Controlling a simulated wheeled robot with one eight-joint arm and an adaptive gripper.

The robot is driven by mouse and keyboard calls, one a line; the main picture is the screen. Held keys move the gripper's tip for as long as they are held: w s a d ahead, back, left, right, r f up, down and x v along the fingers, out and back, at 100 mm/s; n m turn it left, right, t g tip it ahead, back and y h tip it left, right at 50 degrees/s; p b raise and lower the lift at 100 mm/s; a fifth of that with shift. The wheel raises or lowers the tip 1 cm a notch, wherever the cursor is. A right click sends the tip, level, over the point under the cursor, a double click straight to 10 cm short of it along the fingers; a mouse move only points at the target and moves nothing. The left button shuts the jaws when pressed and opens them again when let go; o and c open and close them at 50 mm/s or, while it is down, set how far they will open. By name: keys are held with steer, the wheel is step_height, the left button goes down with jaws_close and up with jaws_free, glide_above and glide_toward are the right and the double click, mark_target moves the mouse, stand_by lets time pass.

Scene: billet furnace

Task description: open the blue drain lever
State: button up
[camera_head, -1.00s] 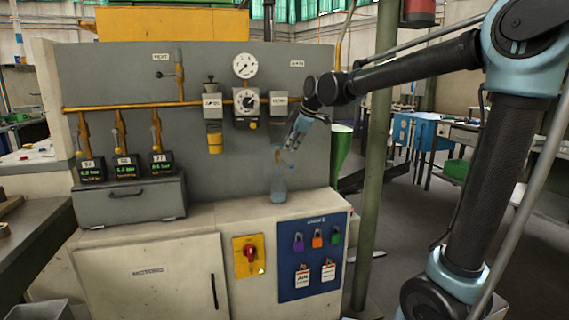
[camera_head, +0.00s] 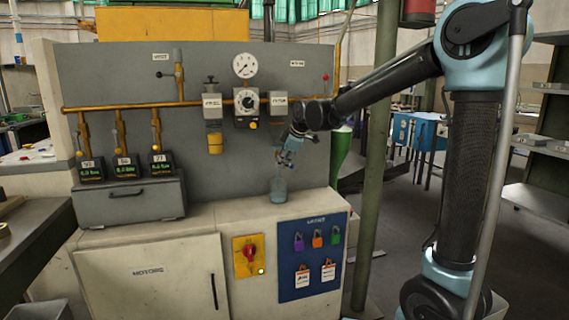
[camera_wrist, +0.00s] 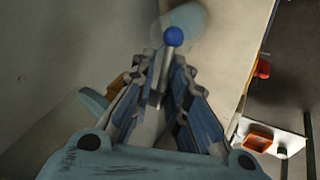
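The blue drain lever shows in the wrist view as a round blue knob (camera_wrist: 174,36) on a thin metal stem. The knob lies just past my fingertips, and the stem runs back between my fingers. My gripper (camera_wrist: 168,62) has a narrow gap between its fingers; I see no clear grip on the stem. In the head view my gripper (camera_head: 284,160) is just above the clear bowl (camera_head: 278,190) on the cabinet top. The lever is too small and covered there to make out. In the wrist view the clear bowl (camera_wrist: 188,18) is behind the knob.
A grey panel (camera_head: 120,75) with an orange pipe (camera_head: 140,104), a gauge (camera_head: 245,66) and a dial box (camera_head: 246,103) stands behind my gripper. A yellow filter unit (camera_head: 214,140) hangs to its left. A green post (camera_head: 377,150) stands right of the cabinet, near my arm.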

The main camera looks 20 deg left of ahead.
jaws_close()
steer(key=shift+w, duration=0.1)
steer(key=shift+m+g+y, duration=0.3)
steer(key=shift+g+y, duration=0.1)
steer(key=shift+y, duration=0.6)
steer(key=y, duration=0.1)
steer(key=m+g+y, duration=0.1)
steer(key=shift+a+f+y, duration=0.15)
steer(key=shift+y, duration=0.15)
steer(key=shift+s+a+m+g+y, duration=0.15)
steer(key=shift+m+g+y, duration=0.25)
steer(key=shift+y, duration=0.55)
steer(key=shift+s+a+m+g+y, duration=0.1)
steer(key=shift+m+g+y, duration=0.25)
steer(key=shift+y, duration=0.6)
